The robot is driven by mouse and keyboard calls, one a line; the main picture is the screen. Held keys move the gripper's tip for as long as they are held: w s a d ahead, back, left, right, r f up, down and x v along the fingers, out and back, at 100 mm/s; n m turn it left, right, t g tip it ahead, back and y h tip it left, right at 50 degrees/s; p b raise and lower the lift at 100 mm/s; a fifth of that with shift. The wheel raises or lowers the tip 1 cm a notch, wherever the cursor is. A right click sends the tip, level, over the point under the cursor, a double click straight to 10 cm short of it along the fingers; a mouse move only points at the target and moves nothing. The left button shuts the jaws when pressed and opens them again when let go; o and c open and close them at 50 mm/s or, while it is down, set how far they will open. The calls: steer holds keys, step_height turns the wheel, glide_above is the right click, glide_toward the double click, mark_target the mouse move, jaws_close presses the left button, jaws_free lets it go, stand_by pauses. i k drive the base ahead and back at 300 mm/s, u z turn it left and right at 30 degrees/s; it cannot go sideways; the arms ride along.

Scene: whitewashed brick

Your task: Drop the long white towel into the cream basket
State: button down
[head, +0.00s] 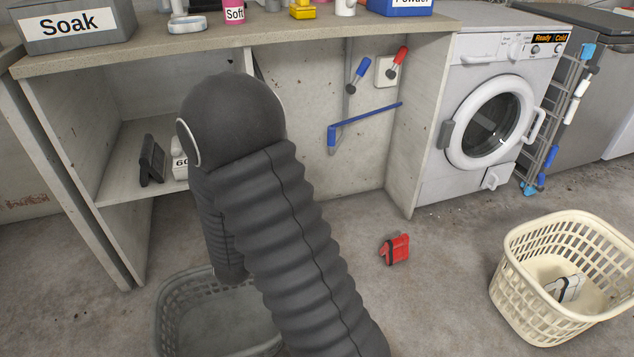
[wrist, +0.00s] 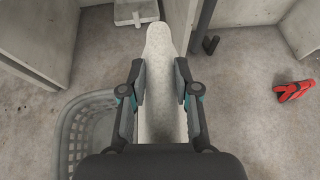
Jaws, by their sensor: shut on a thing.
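The long white towel (wrist: 165,42) shows in the wrist view as a pale, speckled, rounded strip. It runs between the fingers of my gripper (wrist: 160,83) and extends past their tips. The gripper is shut on it. In the head view my arm hides both the gripper and the towel. The cream basket (head: 541,316) stands on the floor at the far right of the head view, well away from my arm. A small white and dark item (head: 570,287) lies inside it. The cream basket is outside the wrist view.
A grey basket (head: 172,317) stands on the floor below my arm; it also shows left of the gripper in the wrist view (wrist: 75,140). A red item (head: 396,249) lies on the floor. The counter (head: 130,57) and washing machine (head: 470,165) bound the back. Floor between the baskets is mostly clear.

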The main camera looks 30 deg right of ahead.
mark_target(542, 283)
steer(key=u, duration=1.6)
steer(key=k, duration=2.75)
steer(key=z, duration=1.6)
